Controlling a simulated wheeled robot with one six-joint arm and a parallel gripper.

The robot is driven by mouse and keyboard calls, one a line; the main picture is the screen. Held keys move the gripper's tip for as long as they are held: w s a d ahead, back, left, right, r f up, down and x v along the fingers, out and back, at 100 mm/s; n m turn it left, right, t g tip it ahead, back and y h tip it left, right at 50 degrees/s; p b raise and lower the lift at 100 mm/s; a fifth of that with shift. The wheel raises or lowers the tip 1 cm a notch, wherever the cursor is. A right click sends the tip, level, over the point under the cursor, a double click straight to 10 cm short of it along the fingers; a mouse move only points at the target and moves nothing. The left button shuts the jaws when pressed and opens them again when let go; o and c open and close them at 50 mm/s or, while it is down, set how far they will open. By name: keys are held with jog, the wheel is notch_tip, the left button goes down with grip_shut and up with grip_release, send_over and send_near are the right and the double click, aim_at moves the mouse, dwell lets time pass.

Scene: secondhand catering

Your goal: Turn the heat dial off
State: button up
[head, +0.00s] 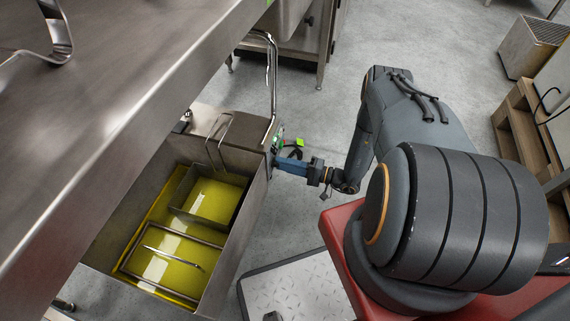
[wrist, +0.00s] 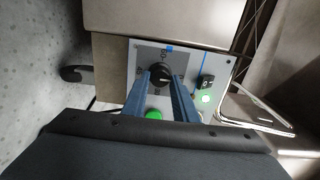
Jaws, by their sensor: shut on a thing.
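In the head view my gripper (head: 280,164) reaches the fryer's right side, where the dial is hidden. A blue mark shows at the scale's upper edge. The dial's pointer is too small to read surely. The metal fryer (head: 255,215) holds yellow oil (head: 185,246).
A green button (wrist: 154,114) shows between my fingers. A steel counter (head: 120,85) overhangs the fryer's left. A tread-plate platform (head: 300,285) is below; wooden shelving (head: 525,130) stands right.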

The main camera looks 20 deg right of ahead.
jog(key=shift+s+a, duration=0.15)
jog(key=shift+s, duration=0.05)
jog(key=o, duration=0.9)
jog(key=shift+o, duration=0.7)
jog(key=shift+w, duration=0.1)
jog(key=v, duration=0.8)
jog(key=shift+p, duration=0.35)
